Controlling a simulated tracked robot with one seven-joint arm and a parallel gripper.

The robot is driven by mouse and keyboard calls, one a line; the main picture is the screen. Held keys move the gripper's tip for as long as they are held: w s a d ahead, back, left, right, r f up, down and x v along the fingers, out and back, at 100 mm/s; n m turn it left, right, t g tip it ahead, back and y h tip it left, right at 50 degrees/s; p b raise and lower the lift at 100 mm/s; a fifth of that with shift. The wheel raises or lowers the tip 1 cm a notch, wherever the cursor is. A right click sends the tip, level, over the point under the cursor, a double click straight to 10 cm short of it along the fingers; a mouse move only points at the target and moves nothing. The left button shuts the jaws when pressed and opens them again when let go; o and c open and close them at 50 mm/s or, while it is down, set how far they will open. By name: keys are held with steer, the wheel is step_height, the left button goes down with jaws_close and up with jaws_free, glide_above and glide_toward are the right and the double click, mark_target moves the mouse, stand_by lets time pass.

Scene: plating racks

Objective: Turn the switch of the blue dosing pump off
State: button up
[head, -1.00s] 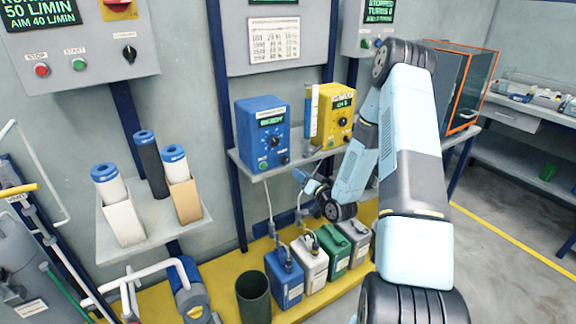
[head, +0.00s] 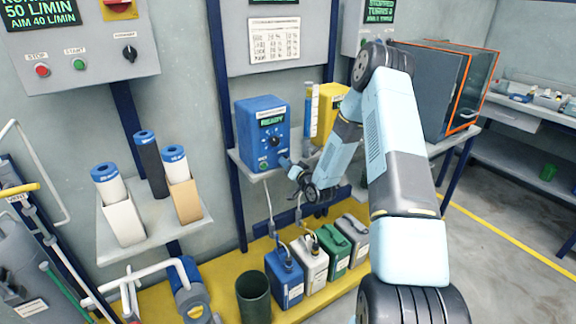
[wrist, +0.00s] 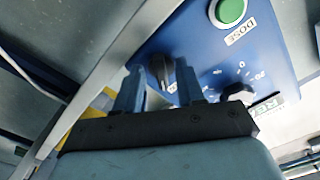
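The blue dosing pump (head: 263,150) stands on the wall shelf, its display reading READY. My gripper (head: 285,164) is at the lower right of its front and hides the switch there. In the wrist view, the pump's blue front (wrist: 205,52) fills the upper right. A black switch knob (wrist: 160,68) shows between the two fingertips of my gripper (wrist: 158,80). The fingers are apart, one on each side of the knob in the picture; I cannot tell whether they touch it. A green DOSE button (wrist: 230,11) and a larger dial (wrist: 237,92) are on the same front.
A yellow pump (head: 328,103) stands to the right, partly behind my arm, with a clear cylinder (head: 309,110) between the pumps. The grey shelf edge (wrist: 110,65) runs close by my gripper. Several canisters, including a blue one (head: 285,280), stand below.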

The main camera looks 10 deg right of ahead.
steer(key=shift+c, duration=0.4)
jaws_close()
steer(key=n, duration=1.3)
steer(key=shift+d+n, duration=0.2)
steer(key=shift+n, duration=0.2)
stand_by(0.3)
steer(key=shift+s+f, duration=0.1)
